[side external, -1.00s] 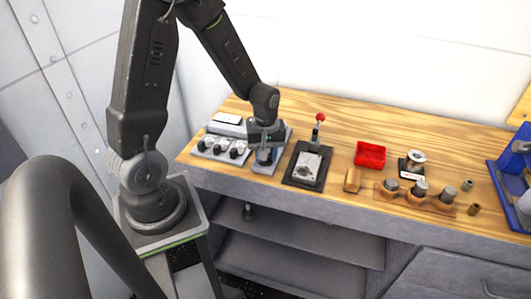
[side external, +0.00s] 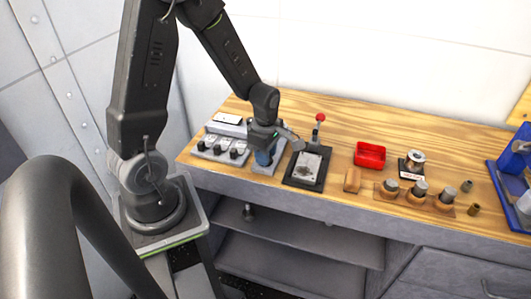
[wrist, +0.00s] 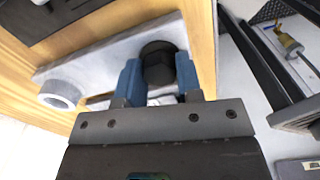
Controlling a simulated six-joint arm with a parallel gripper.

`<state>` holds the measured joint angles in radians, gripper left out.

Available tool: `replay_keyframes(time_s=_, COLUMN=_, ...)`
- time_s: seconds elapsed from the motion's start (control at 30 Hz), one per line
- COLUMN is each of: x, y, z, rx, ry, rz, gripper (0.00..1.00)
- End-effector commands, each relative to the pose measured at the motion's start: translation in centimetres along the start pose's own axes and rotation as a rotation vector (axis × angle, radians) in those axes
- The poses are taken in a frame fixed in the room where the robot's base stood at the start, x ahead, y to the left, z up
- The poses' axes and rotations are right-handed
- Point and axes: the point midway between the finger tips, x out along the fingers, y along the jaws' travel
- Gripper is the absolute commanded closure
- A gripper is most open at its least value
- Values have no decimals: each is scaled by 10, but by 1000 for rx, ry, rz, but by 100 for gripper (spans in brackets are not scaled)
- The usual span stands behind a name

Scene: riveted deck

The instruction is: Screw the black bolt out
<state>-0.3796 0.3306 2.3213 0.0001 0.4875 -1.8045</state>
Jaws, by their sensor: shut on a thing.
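The black bolt (wrist: 158,62) shows in the wrist view as a dark head standing on a light grey plate (wrist: 100,72). The two blue fingers of my gripper (wrist: 159,78) are on either side of the head, shut on it. A pale ring (wrist: 61,94) sits on the same plate to the left of the bolt. In the side view my gripper (side external: 264,158) is low over the plate (side external: 258,171), at the left part of the wooden bench. The bolt is hidden there by the gripper, and its thread is hidden in both views.
A panel with several black knobs (side external: 218,151) stands close on the left. A dark plate with a red-knobbed lever (side external: 319,118) is close on the right.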

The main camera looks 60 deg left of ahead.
Motion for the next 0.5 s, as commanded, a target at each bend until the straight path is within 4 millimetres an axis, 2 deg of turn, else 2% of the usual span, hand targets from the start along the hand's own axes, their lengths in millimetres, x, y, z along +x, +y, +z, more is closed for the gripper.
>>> replay_keyframes(time_s=0.5, x=3, y=-2, z=0, rx=-491, ry=4, rz=-9, gripper=91)
